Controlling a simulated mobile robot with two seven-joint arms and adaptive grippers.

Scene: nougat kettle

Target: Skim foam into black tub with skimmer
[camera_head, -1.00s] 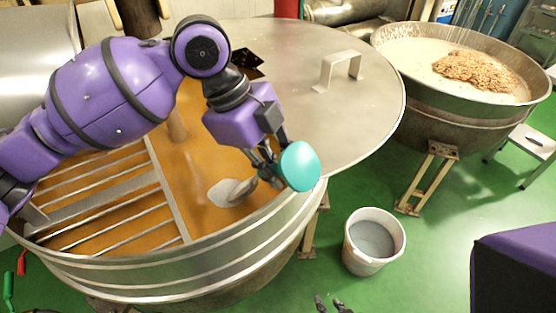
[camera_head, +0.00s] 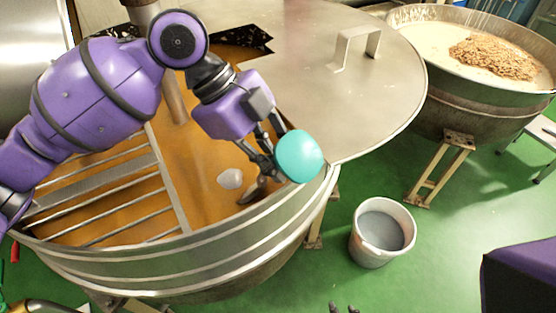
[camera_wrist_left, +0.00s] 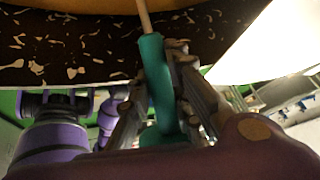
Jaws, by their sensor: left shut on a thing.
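My left gripper (camera_head: 264,150) is shut on the teal handle of the skimmer (camera_head: 299,156), over the front right of the open kettle (camera_head: 205,262). The handle (camera_wrist_left: 157,85) also shows between the fingers (camera_wrist_left: 165,100) in the left wrist view. The skimmer's metal end slants down to the orange-brown liquid (camera_head: 200,150); how deep it sits I cannot tell. A small pale foam patch (camera_head: 230,179) floats just left of it. I see no black tub; a whitish bucket (camera_head: 374,258) with a grey inside stands on the floor. My right gripper (camera_head: 343,308) shows only its separated dark fingertips at the bottom edge.
A metal lid with a raised handle (camera_head: 358,42) covers the kettle's right side. A grate of bars (camera_head: 110,195) lies over its left part. Another kettle (camera_head: 450,100) with pale contents and a brown heap stands back right. Green floor is clear around the bucket.

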